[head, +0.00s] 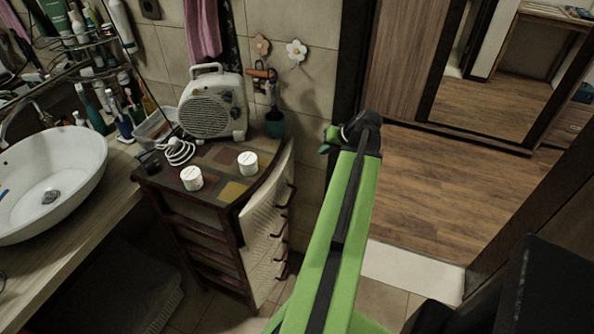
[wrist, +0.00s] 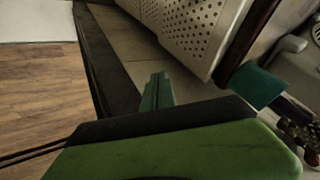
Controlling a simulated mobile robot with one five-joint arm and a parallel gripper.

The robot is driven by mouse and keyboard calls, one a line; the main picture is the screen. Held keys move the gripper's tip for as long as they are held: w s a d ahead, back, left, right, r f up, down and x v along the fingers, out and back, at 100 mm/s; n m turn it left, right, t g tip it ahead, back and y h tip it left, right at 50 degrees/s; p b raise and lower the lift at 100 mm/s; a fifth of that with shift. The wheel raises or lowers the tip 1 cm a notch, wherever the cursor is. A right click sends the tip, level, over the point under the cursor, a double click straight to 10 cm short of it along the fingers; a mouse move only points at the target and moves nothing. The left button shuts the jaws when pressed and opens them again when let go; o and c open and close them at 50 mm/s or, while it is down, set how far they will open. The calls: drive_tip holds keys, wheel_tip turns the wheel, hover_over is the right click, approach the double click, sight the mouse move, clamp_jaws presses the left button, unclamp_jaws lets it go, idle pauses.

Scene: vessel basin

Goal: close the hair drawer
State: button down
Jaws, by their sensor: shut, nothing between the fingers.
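A small dark wooden drawer unit (head: 205,232) stands right of the sink, with white perforated drawer fronts (head: 266,232) and dark handles facing right. I cannot tell which one is the hair drawer, or clearly how far any drawer stands out. The perforated fronts also show at the top of the wrist view (wrist: 180,25). My gripper (head: 328,140) is at the end of the green arm, up and to the right of the unit, apart from it. In the wrist view its green fingers (wrist: 157,92) are together and empty, below the drawer fronts in the picture.
On the unit stand a fan heater (head: 213,105), two white jars (head: 191,178) (head: 248,163) and a coiled white cable (head: 178,152). A teal cup (head: 275,124) is at its back edge. The wooden floor (head: 420,190) beyond the doorway is clear.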

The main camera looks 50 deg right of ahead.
drive_tip(key=w+a+f+b, duration=0.1)
drive_tip(key=w+f+b, duration=0.6)
drive_tip(key=w+f, duration=0.1)
drive_tip(key=shift+w+a+f+b, duration=0.2)
drive_tip(key=shift+w+f+b, duration=0.2)
drive_tip(key=shift+w, duration=0.45)
drive_tip(key=shift+d, duration=0.1)
